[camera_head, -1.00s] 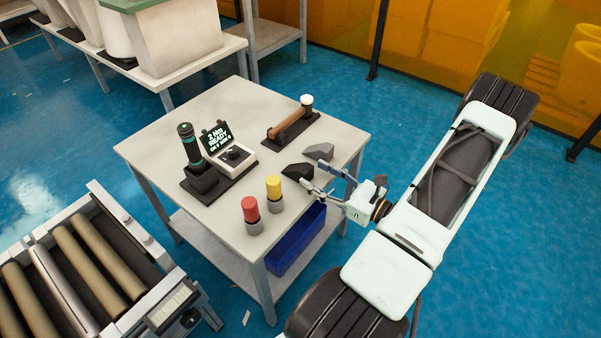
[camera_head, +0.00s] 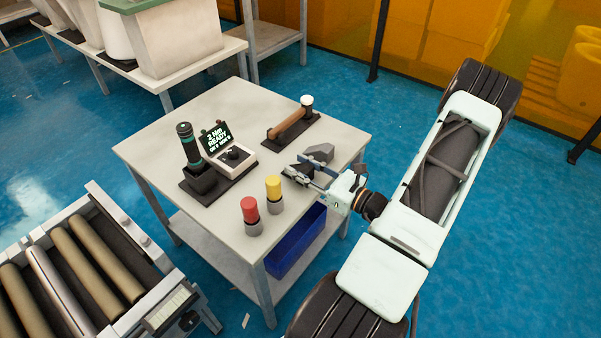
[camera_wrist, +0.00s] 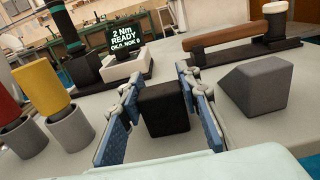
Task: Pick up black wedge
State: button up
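The black wedge (camera_wrist: 163,108) stands on the table between the two blue-padded fingers of my gripper (camera_wrist: 160,125) in the wrist view. The fingers are spread on either side of it; a gap shows on the left, and the right finger is close to it. In the head view my gripper (camera_head: 309,177) reaches in over the table's right edge, and its fingers partly cover the black wedge (camera_head: 291,171). A grey wedge (camera_wrist: 257,88) sits just right of the right finger, and it also shows in the head view (camera_head: 320,152).
A yellow-topped cylinder (camera_head: 274,188) and a red-topped one (camera_head: 250,209) stand near the table's front edge. A screen device (camera_head: 217,137) reading READY and a dark upright tool (camera_head: 188,145) stand at left. A brown-handled tool (camera_head: 290,125) lies behind. Bare tabletop (camera_head: 225,103) shows at the back.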

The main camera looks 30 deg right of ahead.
jog(key=c, duration=0.5)
jog(key=shift+r, duration=0.15)
